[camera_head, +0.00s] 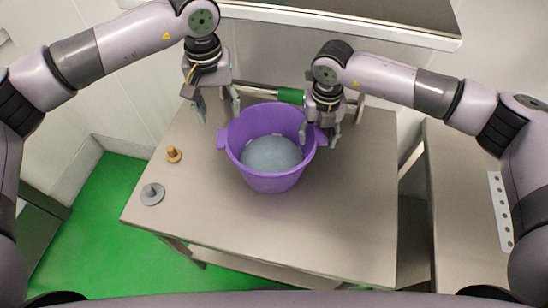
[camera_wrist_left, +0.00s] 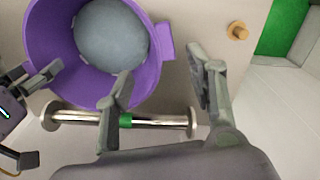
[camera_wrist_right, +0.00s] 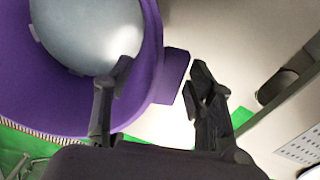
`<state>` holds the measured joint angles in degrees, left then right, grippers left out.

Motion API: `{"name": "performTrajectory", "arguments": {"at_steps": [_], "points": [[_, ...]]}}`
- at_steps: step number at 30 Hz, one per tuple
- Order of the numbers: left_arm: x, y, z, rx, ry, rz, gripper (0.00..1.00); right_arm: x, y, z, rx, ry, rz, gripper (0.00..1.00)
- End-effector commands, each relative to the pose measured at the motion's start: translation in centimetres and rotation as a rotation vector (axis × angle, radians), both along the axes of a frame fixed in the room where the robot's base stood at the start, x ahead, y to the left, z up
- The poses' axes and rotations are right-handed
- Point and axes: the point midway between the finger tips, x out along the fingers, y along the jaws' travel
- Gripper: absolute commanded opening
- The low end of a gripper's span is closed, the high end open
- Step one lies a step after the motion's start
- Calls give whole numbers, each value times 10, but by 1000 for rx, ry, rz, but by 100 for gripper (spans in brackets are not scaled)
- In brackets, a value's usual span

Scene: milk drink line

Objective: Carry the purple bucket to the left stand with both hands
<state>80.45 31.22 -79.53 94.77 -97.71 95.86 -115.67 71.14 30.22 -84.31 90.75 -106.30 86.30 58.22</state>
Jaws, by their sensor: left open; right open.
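The purple bucket (camera_head: 275,182) stands upright on a grey-beige table (camera_head: 340,220), with a smooth blue-grey mass inside. It has a tab handle on each side. My left gripper (camera_head: 217,106) is open and empty behind the left handle (camera_head: 222,138); in the left wrist view that handle (camera_wrist_left: 165,42) lies ahead of the finger gap, apart from the fingers. My right gripper (camera_head: 319,134) is open at the right rim; in the right wrist view the right handle (camera_wrist_right: 174,76) is around the finger gap, and contact is unclear. I cannot tell which surface is the left stand.
A metal roller with a green band (camera_head: 290,96) lies behind the bucket. A wooden knob (camera_head: 174,154) and a grey knobbed disc (camera_head: 152,194) are at the table's left. Another table (camera_head: 460,220) stands right, across a gap. The front of the table is clear.

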Motion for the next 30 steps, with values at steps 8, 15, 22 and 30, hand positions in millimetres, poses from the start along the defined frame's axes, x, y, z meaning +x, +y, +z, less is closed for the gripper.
{"name": "performTrajectory", "arguments": {"at_steps": [8, 15, 22, 30], "points": [[0, 0, 16, 0, 0, 0, 51, 1, 0, 11, 1, -2, 0, 50], [0, 0, 15, 0, 0, 0, 51, 1, 0, 52, 2, -3, 1, 50], [0, 0, 15, 0, 0, 0, 51, 0, 0, 73, 0, 0, -1, 50], [0, 0, 15, 0, 0, 0, 51, 0, 0, 75, 0, 0, -1, 50]]}}
